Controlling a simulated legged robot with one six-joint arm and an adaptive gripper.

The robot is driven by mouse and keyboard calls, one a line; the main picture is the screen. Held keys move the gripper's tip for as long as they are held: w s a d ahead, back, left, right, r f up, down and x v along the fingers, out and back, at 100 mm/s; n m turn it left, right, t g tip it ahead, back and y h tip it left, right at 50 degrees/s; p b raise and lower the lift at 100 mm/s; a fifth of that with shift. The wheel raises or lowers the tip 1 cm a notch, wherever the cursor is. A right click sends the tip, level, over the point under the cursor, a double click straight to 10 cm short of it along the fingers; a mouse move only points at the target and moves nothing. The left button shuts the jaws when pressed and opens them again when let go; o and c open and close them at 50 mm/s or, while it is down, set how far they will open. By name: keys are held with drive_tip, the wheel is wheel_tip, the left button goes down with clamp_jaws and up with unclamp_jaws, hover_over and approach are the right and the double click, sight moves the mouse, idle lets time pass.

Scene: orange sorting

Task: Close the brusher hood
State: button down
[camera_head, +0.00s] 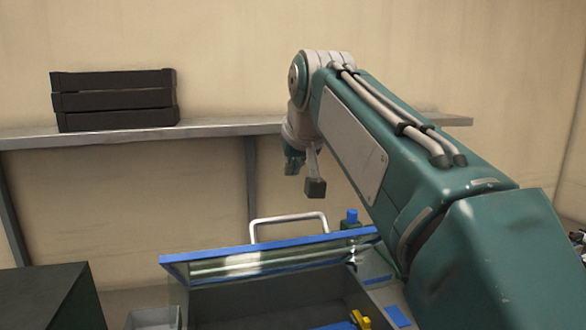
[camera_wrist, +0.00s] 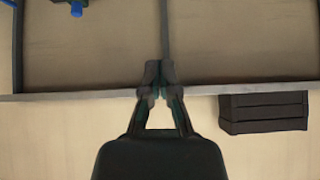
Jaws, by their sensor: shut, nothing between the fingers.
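The brusher hood (camera_head: 215,270) is a clear panel with blue edging, in the head view at the lower centre. It stands tilted up, and the dark inside of the brusher box (camera_head: 182,303) shows below it. A pale handle (camera_head: 288,218) rises behind the hood's upper edge. My gripper (camera_head: 293,168) hangs from the arm's end above and behind the hood, apart from it. In the wrist view my gripper (camera_wrist: 158,77) has its fingertips together with nothing between them. The front of the box is cut off by the frame.
A dark slatted crate (camera_head: 115,98) sits on a wall shelf (camera_head: 215,129) at the back; the crate also shows in the wrist view (camera_wrist: 263,112). A blue-capped bottle (camera_head: 351,217) stands behind the hood. A dark box (camera_head: 45,300) is at lower left. Yellow parts (camera_head: 360,319) lie inside the brusher.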

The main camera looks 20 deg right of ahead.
drive_tip(key=shift+w+f, duration=0.3)
drive_tip(key=shift+f, duration=1.05)
drive_tip(key=shift+w+f, duration=0.35)
drive_tip(key=shift+f, duration=0.95)
drive_tip(key=shift+w+f, duration=0.3)
drive_tip(key=shift+f, duration=1.05)
drive_tip(key=shift+s, duration=0.1)
